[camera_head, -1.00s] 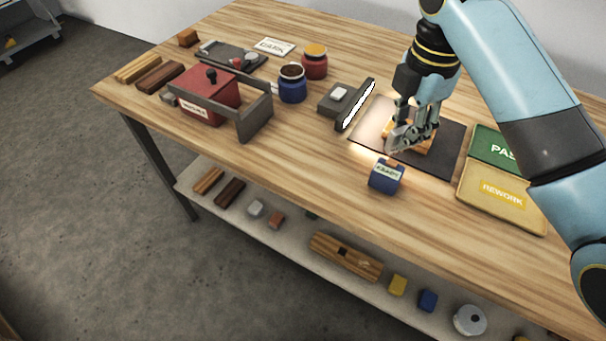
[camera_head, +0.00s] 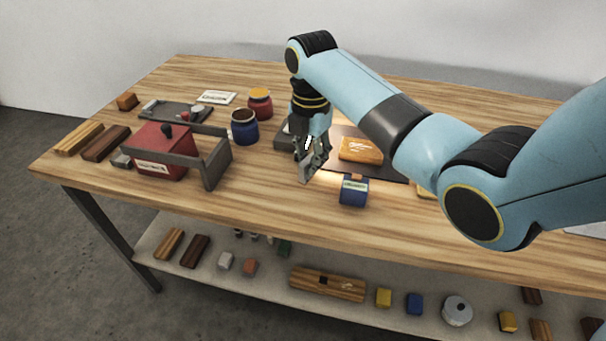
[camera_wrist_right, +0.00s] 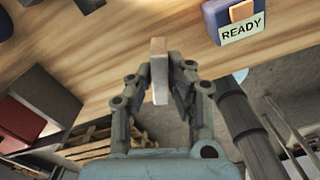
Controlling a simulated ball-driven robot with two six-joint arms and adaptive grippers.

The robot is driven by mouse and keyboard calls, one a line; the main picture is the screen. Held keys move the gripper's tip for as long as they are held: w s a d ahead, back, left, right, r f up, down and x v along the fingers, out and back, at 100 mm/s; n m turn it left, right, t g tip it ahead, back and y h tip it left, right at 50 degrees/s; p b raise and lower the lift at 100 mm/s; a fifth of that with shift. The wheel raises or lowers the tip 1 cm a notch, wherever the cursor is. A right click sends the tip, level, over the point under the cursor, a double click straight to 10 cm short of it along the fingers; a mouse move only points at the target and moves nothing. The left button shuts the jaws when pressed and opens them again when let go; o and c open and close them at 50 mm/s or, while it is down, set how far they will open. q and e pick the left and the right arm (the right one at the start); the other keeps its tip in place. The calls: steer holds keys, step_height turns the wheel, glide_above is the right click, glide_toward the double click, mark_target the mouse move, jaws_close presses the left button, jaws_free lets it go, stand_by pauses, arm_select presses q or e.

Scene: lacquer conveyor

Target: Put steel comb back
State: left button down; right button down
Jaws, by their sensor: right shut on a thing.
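My right gripper (camera_head: 311,160) is shut on a thin flat piece, which I take to be the steel comb (camera_head: 306,172), and holds it above the bench left of the blue READY box. In the right wrist view the gripper (camera_wrist_right: 163,72) pinches the comb (camera_wrist_right: 159,82), which has a tan end and a pale grey face. The dark tool tray (camera_head: 176,112) at the back left holds a few small tools. Which spot belongs to the comb, I cannot tell. My left gripper is not in view.
An orange block (camera_head: 360,149) lies on the dark mat (camera_head: 395,171). The blue READY box (camera_head: 354,190) stands in front of it. Blue (camera_head: 244,128) and red (camera_head: 260,104) jars stand behind left. A red box with grey frame (camera_head: 160,152) stands left. The bench front is clear.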

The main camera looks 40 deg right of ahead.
steer(key=shift+w+a+f, duration=0.4)
steer(key=shift+w+f, duration=0.05)
steer(key=shift+f, duration=0.05)
step_height(320, 180, down, 3)
steer(key=shift+f, duration=0.2)
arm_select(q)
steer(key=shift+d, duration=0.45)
arm_select(e)
steer(key=shift+f, duration=0.2)
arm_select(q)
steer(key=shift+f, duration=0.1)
arm_select(e)
steer(key=c, duration=1.3)
jaws_free()
steer(key=shift+f, duration=0.15)
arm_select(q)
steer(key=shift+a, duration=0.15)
arm_select(e)
steer(key=shift+o, duration=0.2)
